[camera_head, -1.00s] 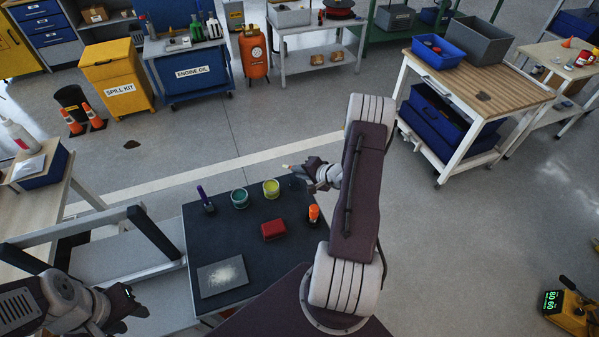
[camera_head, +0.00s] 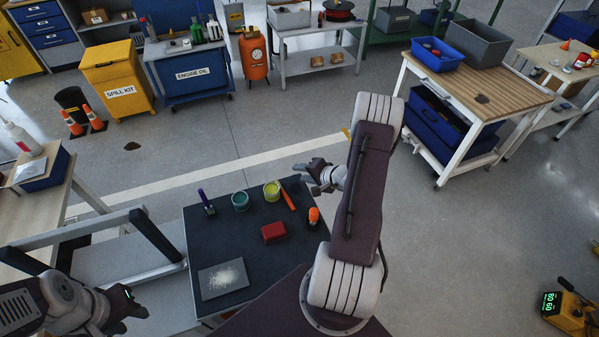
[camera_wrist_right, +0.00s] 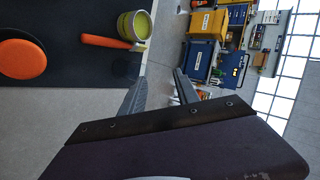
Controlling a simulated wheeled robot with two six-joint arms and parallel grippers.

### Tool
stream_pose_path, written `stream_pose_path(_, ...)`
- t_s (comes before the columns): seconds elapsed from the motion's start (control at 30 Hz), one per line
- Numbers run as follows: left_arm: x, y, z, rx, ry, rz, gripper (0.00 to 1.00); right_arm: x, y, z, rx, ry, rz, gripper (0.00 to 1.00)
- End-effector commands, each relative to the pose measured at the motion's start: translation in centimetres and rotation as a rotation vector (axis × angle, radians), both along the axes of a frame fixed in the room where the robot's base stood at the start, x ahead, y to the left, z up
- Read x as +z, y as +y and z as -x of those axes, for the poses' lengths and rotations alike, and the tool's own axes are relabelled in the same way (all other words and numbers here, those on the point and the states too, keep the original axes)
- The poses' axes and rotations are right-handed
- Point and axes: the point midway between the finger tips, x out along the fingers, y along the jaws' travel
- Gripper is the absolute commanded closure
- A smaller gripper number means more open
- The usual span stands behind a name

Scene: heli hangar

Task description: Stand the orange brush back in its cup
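The orange brush (camera_head: 288,200) is right beside the yellow cup (camera_head: 271,191) on the dark tabletop. In the right wrist view its orange handle (camera_wrist_right: 104,42) slants across the near side of the yellow cup (camera_wrist_right: 127,25). My right gripper (camera_head: 303,167) is beyond the brush, near the table's far edge. Its fingers (camera_wrist_right: 158,92) are apart with nothing between them. My left gripper (camera_head: 137,305) is at the lower left, away from the cups; its opening is unclear.
A teal cup (camera_head: 240,201), a purple-handled item (camera_head: 205,203), a red block (camera_head: 273,232) and an orange-topped item (camera_head: 313,216) stand on the table (camera_head: 225,240). A grey plate (camera_head: 210,289) with pale powder lies at the near left. My right arm covers the table's right side.

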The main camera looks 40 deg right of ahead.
Motion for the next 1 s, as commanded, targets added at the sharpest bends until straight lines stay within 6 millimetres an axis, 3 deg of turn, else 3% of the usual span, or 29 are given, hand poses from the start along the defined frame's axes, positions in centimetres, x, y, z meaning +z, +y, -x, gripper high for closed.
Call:
stream_pose_path(0.1, -1.0, 0.0, 0.1, 0.0, 0.003, 0.0, 0.64, 1.7, -0.6, 3.0, -0.007, 0.0, 0.002, 0.63)
stream_pose_path(0.3, -1.3, 0.0, 0.1, 0.0, 0.003, 0.0, 0.64, 4.4, -1.1, 6.6, -0.005, 0.0, 0.001, 0.63)
stream_pose_path(0.5, -1.4, 0.0, 0.1, 0.0, 0.003, 0.0, 0.64, 5.5, -1.1, 8.1, -0.002, 0.001, -0.001, 0.63)
stream_pose_path(0.67, -1.4, 0.0, 0.1, 0.0, 0.002, 0.0, 0.64, 5.7, -0.1, 7.9, 0.03, 0.01, -0.009, 0.63)
stream_pose_path(0.77, -1.4, 0.0, 0.1, 0.0, 0.002, 0.0, 0.64, 6.3, 4.8, 7.1, 0.182, 0.071, -0.048, 0.63)
stream_pose_path(0.83, -1.3, 0.0, 0.1, 0.0, 0.002, 0.0, 0.64, 6.7, 10.7, 7.5, 0.375, 0.177, -0.073, 0.63)
stream_pose_path(0.9, -1.4, 0.0, 0.1, 0.0, 0.003, 0.0, 0.64, 7.0, 16.2, 9.5, 0.581, 0.325, -0.051, 0.63)
stream_pose_path(1.0, -1.4, 0.0, 0.1, 0.0, 0.002, 0.0, 0.64, 7.2, 20.9, 13.5, 0.826, 0.538, 0.096, 0.63)
